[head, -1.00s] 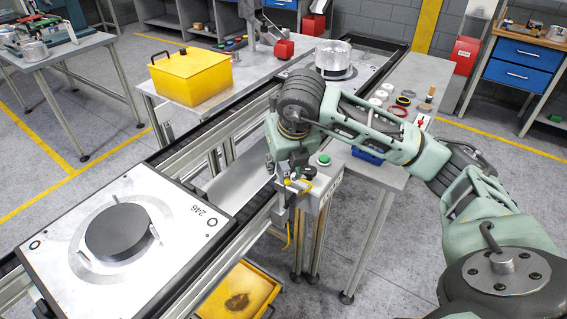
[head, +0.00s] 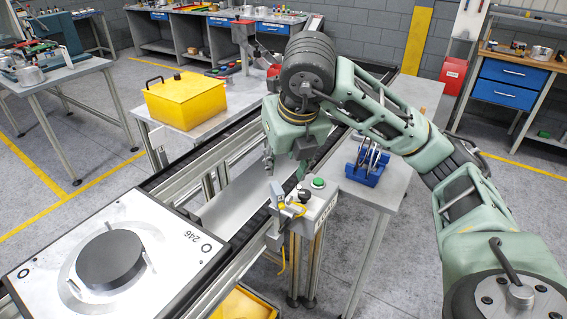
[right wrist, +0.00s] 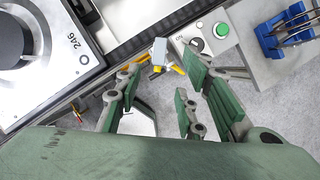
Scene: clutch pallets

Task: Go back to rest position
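My right gripper (head: 283,168) hangs pointing down above the conveyor's near side, close to the green-button box. In the right wrist view its fingers (right wrist: 158,88) are spread apart with nothing visible between them. My left gripper does not show. The pallet marked 246 (head: 160,222), a pale plate with a dark round disc (head: 111,260) on it, lies on the conveyor at left. The pallet also shows in the right wrist view (right wrist: 85,60).
The control box (head: 312,205) with a green button (head: 318,182) stands beside the conveyor, close to my right gripper. A blue rack (head: 366,172) sits on the side table. A yellow box (head: 187,102) stands on the table behind. Floor is clear at lower right.

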